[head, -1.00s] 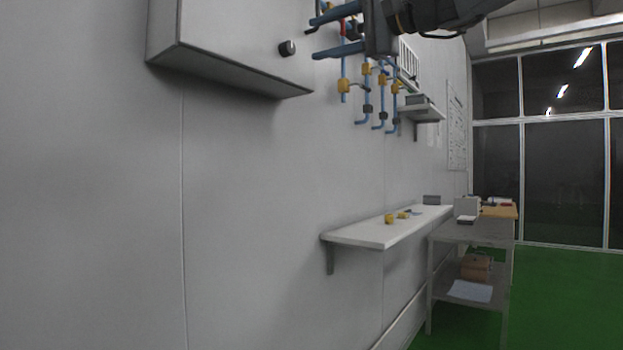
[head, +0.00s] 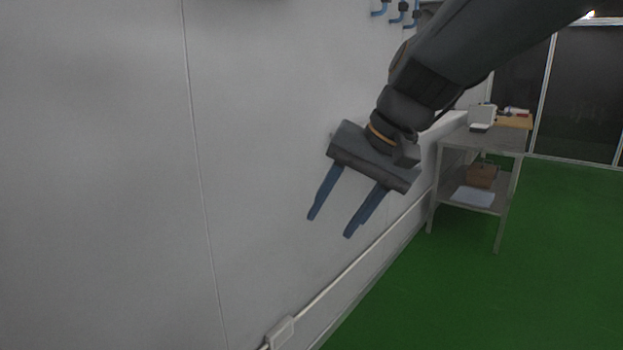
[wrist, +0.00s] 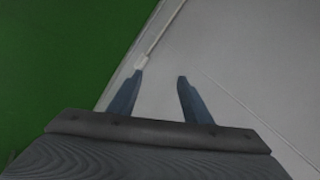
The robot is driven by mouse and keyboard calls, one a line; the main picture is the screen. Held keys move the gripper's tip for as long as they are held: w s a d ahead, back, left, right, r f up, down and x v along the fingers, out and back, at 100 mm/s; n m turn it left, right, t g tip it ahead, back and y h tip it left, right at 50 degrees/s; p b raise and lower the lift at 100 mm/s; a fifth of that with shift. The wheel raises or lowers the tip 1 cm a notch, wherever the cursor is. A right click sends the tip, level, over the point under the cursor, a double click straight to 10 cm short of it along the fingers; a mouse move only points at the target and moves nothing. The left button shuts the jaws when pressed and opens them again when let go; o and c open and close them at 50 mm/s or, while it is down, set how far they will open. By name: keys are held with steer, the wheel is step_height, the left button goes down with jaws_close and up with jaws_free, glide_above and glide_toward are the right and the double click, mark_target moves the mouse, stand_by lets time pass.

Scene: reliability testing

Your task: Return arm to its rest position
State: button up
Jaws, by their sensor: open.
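My gripper (head: 331,228) hangs in front of the grey wall in the head view, its two blue fingers spread apart and pointing down and to the left. Nothing is between the fingers.
The wall (head: 100,170) fills the left side. A metal rack (head: 483,140) with a brown box (head: 482,176) stands at the right. A white wall box (head: 280,331) sits low on the wall trunking. Green floor (head: 540,260) is clear at right.

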steer(key=s+d+f+n+g+h, duration=0.1)
steer(key=s+d+f+n+h, duration=0.15)
steer(key=s+f, duration=0.45)
steer(key=s+d+f+n+g+h, duration=0.2)
steer(key=s+d+f, duration=0.2)
steer(key=s+f, duration=0.3)
steer(key=d+r+m+p, duration=0.2)
steer(key=d+r+p, duration=0.5)
steer(key=p, duration=0.8)
steer(key=shift+s+d+r+m, duration=0.2)
steer(key=shift+d+m, duration=0.15)
steer(key=shift+d, duration=0.45)
